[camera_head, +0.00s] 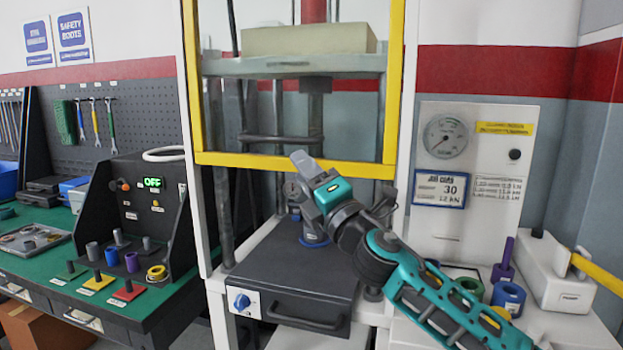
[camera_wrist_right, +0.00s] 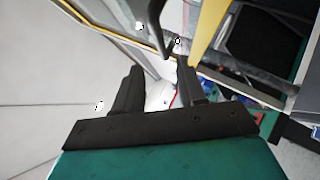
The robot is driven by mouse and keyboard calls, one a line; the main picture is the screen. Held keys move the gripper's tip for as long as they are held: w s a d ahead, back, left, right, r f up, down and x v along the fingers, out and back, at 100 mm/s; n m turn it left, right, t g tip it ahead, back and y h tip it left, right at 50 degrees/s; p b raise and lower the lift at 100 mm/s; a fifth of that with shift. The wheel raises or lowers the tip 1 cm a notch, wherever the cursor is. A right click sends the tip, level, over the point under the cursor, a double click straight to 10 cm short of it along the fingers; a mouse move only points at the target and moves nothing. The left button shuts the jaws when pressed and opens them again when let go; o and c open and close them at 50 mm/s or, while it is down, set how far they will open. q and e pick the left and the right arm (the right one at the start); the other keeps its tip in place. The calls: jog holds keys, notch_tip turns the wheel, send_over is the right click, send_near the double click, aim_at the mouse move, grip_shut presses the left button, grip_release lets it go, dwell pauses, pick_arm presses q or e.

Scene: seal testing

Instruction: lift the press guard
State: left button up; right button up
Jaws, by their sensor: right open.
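The press guard is a clear panel in a yellow frame (camera_head: 290,164) on the press in the head view. Its lower yellow bar runs across behind my right gripper (camera_head: 304,162). Yellow framing (camera_wrist_right: 208,32) also shows in the right wrist view. There my right gripper (camera_wrist_right: 160,75) has its fingers apart with nothing between them. A dark curved bar (camera_wrist_right: 155,22) shows just beyond the fingertips; I cannot tell whether it is the guard's handle. In the head view the gripper covers the middle of the lower bar. My left gripper is not in view.
A black drawer unit (camera_head: 290,275) sits below the press. A control box reading OFF (camera_head: 152,183) stands on the green bench at left, with several small cylinders. A gauge panel (camera_head: 445,138) stands at right, near rings and a white device with a yellow lever (camera_head: 598,277).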

jog(key=shift+v, duration=0.9)
jog(key=shift+f, duration=0.1)
jog(key=s+d+f+m+g+h, duration=0.1)
jog(key=s+d+f+m+h, duration=0.3)
jog(key=f, duration=0.6)
jog(key=s+d+f+m+g, duration=0.1)
jog(key=s+f+m, duration=0.1)
jog(key=f+m, duration=0.6)
jog(key=s+d+f+m+g+h, duration=0.1)
jog(key=s+d+f+m+h, duration=0.2)
jog(key=f, duration=0.8)
jog(key=s+d+f+m+g+h, duration=0.1)
jog(key=s+d+f+m+g, duration=0.1)
jog(key=s+d+f+m, duration=0.2)
jog(key=s+d+f+m+g+h, duration=0.2)
jog(key=s+f+m, duration=0.6)
jog(key=s+f, duration=0.5)
jog(key=s+d+g, duration=0.1)
jog(key=s+d, duration=0.1)
jog(key=s, duration=0.2)
jog(key=shift+s+d+f, duration=0.25)
jog(key=shift+d+f, duration=0.05)
